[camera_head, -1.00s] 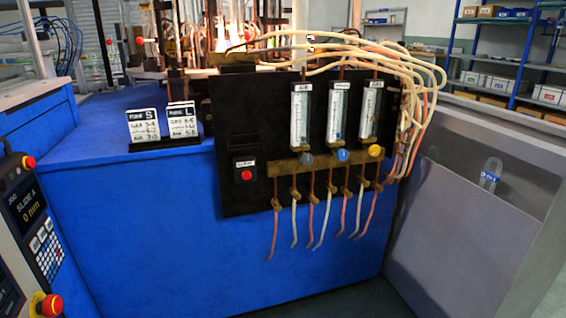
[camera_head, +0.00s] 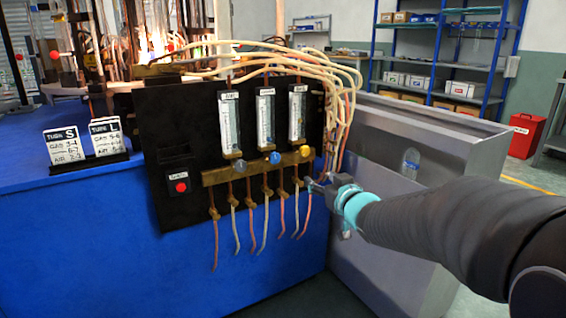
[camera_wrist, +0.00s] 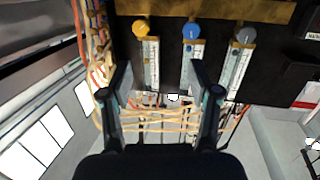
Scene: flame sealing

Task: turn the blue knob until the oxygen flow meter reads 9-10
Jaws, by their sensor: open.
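The blue knob (camera_head: 275,157) sits on a brass bar, below the middle of three clear flow meters; it also shows in the wrist view (camera_wrist: 190,32). That middle meter (camera_head: 265,122) is upright on the black panel; its label and reading are too small to read. My gripper (camera_head: 315,187) is to the lower right of the blue knob in the head view, apart from it. In the wrist view, where the panel appears upside down, my gripper (camera_wrist: 160,75) has its two fingers spread with nothing held between them, and the blue knob lies beyond the right finger.
A yellow knob (camera_head: 305,151) and a grey knob (camera_head: 239,165) flank the blue one. Hoses (camera_head: 340,85) loop over the panel's right side, and thin tubes hang below the brass bar (camera_head: 225,176). A red button (camera_head: 181,187) is at left. A grey bin (camera_head: 385,150) stands right.

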